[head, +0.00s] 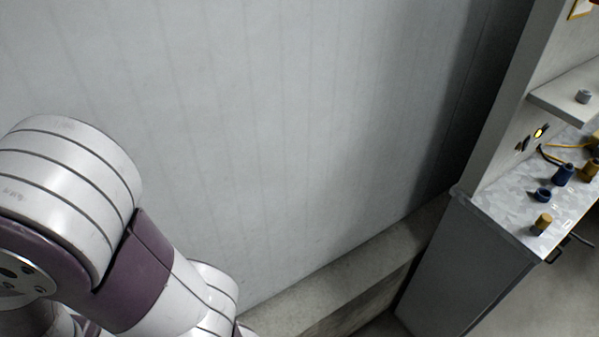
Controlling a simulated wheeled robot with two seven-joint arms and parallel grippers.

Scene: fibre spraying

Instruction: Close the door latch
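No door latch can be made out in the head view. A large pale grey panel with faint vertical lines (270,130) fills the left and middle; I cannot tell whether it is a door or a wall. My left arm, white and purple, comes in from the left and covers the lower left corner in front of the panel. Its gripper is out of the frame. My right arm and gripper do not show.
A grey cabinet (465,265) with a metal top (505,203) stands at the right. Blue and tan fittings (563,175) sit on the top, below a small shelf (565,95). A concrete ledge (340,285) runs along the panel's foot. Floor shows at the lower right.

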